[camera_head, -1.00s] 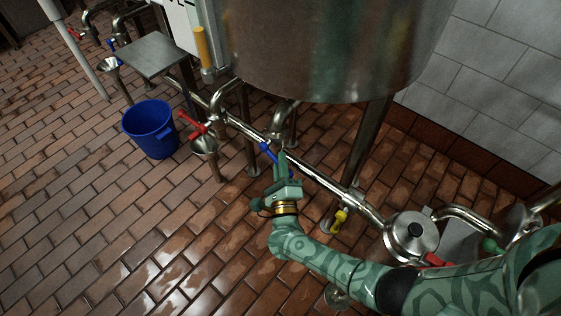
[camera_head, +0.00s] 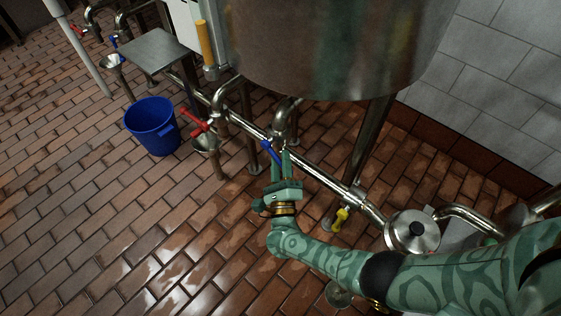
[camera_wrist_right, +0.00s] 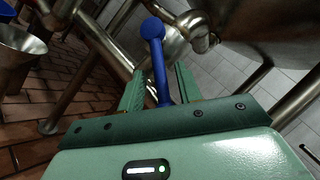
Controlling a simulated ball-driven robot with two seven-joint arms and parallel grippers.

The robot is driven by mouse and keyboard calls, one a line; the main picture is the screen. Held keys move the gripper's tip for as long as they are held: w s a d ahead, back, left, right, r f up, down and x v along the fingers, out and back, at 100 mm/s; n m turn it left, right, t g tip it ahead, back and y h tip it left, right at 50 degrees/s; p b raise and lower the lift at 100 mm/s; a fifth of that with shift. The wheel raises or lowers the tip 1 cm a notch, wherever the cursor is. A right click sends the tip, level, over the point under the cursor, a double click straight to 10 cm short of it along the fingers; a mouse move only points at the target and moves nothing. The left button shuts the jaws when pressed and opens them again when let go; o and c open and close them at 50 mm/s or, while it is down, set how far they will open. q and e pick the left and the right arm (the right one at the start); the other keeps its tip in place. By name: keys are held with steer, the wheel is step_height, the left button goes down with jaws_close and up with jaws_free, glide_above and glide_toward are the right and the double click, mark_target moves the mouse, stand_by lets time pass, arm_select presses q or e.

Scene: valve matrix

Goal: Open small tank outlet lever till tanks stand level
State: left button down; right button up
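A blue lever (camera_head: 270,151) sits on the steel pipe below the big steel tank (camera_head: 330,45). My right gripper (camera_head: 281,157) is at this lever with its two fingers apart. In the right wrist view, the blue lever (camera_wrist_right: 157,62) with its round knob stands between the open fingers (camera_wrist_right: 158,85). A gap shows on both sides of it, and its lower end is hidden behind the gripper body. A red lever (camera_head: 198,127) is farther left on the pipework, and a yellow lever (camera_head: 341,216) is to the right. No label marks which is the small tank outlet. My left gripper is not in view.
A blue bucket (camera_head: 152,127) stands on the brown tiled floor at left, near a steel funnel (camera_head: 206,144). A grey table (camera_head: 153,52) is behind it. A round steel vessel (camera_head: 411,233) stands at right, close to my right arm. Floor at lower left is free.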

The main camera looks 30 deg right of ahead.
steer(key=v, duration=1.6)
steer(key=shift+s, duration=0.2)
steer(key=shift+f, duration=0.1)
steer(key=shift+c, duration=0.3)
